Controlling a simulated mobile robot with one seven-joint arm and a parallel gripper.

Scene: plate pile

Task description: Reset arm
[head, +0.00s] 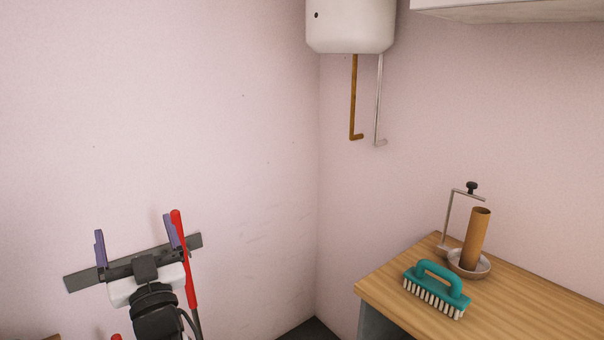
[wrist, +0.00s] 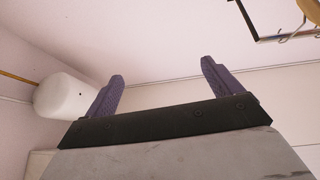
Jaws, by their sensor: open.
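My gripper (head: 135,246) is at the lower left in the head view, raised in front of the pink wall. Its two purple fingers stand apart, with nothing between them. In the wrist view the fingers of my gripper (wrist: 162,86) are also spread and empty, with wall and ceiling behind them. No object is held.
A wooden counter (head: 400,287) at the lower right bears a teal brush (head: 437,286) and a cardboard roll (head: 477,238) on a holder with a round dish (head: 469,265). A white tank (head: 350,27) with two pipes hangs in the corner. A red pole (head: 184,258) shows beside my gripper.

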